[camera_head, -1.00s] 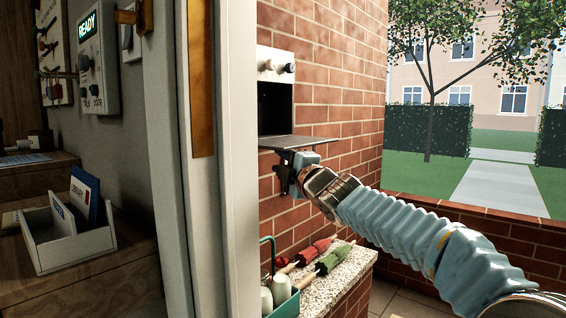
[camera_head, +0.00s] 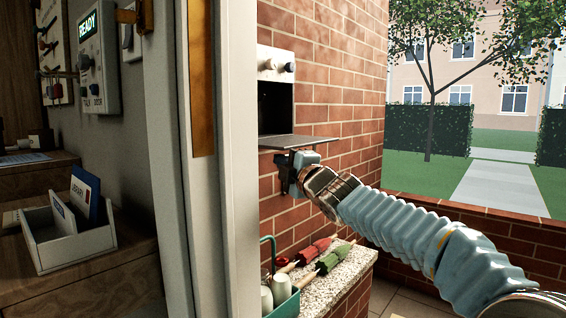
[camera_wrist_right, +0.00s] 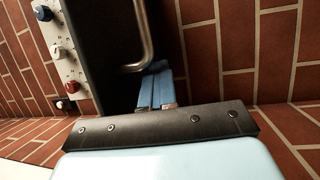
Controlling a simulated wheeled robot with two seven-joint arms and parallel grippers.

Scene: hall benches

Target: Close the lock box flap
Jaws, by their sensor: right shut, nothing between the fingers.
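The lock box (camera_head: 276,100) is set in the brick wall, with a dark open front and a pale panel with knobs above it. Its flap (camera_head: 298,142) is lowered and sticks out about level from the bottom of the opening. My right gripper (camera_head: 283,165) is just under the flap, shut and empty. In the right wrist view its blue fingers (camera_wrist_right: 157,88) are together, close to a bent metal bar (camera_wrist_right: 147,40) and a dark surface. I cannot tell whether they touch the flap. The knob panel (camera_wrist_right: 63,52) shows at the left there. My left gripper is not in view.
A white door frame (camera_head: 228,220) stands close to the left of the box. Below, a stone ledge (camera_head: 345,268) holds a teal caddy (camera_head: 283,303) and rolled red and green umbrellas (camera_head: 334,258). Open air lies right of the box, before the brick wall.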

